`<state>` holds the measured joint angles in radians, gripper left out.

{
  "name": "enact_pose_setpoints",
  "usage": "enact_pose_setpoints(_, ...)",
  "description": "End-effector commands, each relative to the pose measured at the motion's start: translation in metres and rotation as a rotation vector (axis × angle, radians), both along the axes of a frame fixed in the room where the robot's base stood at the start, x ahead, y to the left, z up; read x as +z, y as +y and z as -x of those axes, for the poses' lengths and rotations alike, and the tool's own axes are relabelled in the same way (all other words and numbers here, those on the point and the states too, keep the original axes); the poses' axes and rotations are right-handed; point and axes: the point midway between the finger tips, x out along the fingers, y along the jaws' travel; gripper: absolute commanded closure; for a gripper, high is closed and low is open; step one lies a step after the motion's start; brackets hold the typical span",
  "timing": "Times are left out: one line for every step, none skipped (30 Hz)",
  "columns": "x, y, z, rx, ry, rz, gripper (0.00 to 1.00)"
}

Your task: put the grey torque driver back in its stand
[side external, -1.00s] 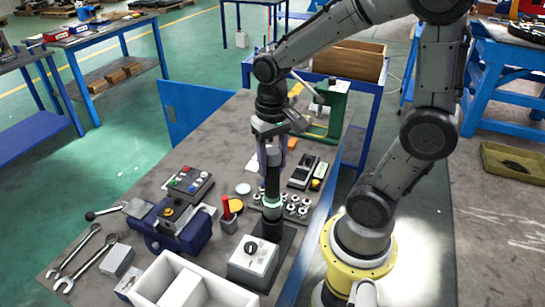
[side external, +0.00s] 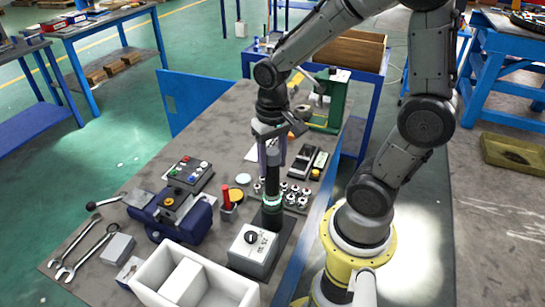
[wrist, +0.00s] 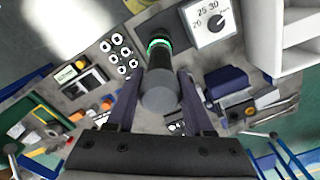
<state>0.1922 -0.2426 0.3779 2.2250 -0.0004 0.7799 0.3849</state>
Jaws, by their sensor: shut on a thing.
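The torque driver (side external: 273,180) has a grey end, a dark body and a pale green ring low down. It stands upright under my gripper (side external: 271,164), which is shut on it. In the wrist view the driver's round grey end (wrist: 161,97) lies between the two fingers of my gripper (wrist: 159,82). The stand (side external: 253,249) is a pale box with a black dial on a dark plate. The driver's lower end meets a dark part over that plate, behind the dial box. I cannot tell how deep it sits there. The dial box also shows in the wrist view (wrist: 212,22).
Sockets in a rack (side external: 295,196) stand close behind the driver. A red-handled tool (side external: 227,200) and a blue vise (side external: 180,218) are to the left. A white divided bin (side external: 190,280) is in front. The table's right edge is near the stand.

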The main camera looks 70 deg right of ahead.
Motion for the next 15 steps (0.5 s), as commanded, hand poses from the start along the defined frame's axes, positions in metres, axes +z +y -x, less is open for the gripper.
enact_pose_setpoints(-0.0006, -0.0002, -0.0010, 0.000, -0.003, 0.001, 1.00)
enact_pose_setpoints(-0.0015, -0.0002, -0.0008, 0.000, -0.003, 0.001, 1.00)
enact_pose_setpoints(-0.0027, -0.0002, -0.0008, 0.000, -0.003, 0.001, 1.00)
enact_pose_setpoints(-0.0036, -0.0002, -0.0008, 0.000, -0.003, 0.001, 1.00)
enact_pose_setpoints(-0.0045, -0.0002, -0.0008, 0.000, -0.003, 0.001, 1.00)
enact_pose_setpoints(-0.0057, -0.0002, -0.0008, 0.000, -0.003, 0.001, 1.00)
enact_pose_setpoints(-0.0056, -0.0002, -0.0011, 0.000, -0.004, 0.001, 0.44)
enact_pose_setpoints(-0.0054, -0.0002, -0.0011, 0.000, -0.004, 0.001, 0.39)
enact_pose_setpoints(-0.0055, -0.0002, -0.0010, 0.000, -0.004, 0.001, 0.32)
enact_pose_setpoints(-0.0055, -0.0002, -0.0008, 0.000, -0.004, 0.001, 0.26)
enact_pose_setpoints(-0.0056, -0.0001, -0.0008, 0.000, -0.003, 0.001, 0.21)
enact_pose_setpoints(-0.0057, -0.0002, -0.0006, 0.000, -0.003, 0.001, 0.14)
enact_pose_setpoints(-0.0058, -0.0001, -0.0005, 0.000, -0.002, 0.000, 0.13)
enact_pose_setpoints(-0.0059, -0.0001, -0.0005, 0.000, -0.002, 0.000, 0.13)
enact_pose_setpoints(-0.0060, -0.0001, -0.0003, 0.000, -0.001, 0.000, 0.13)
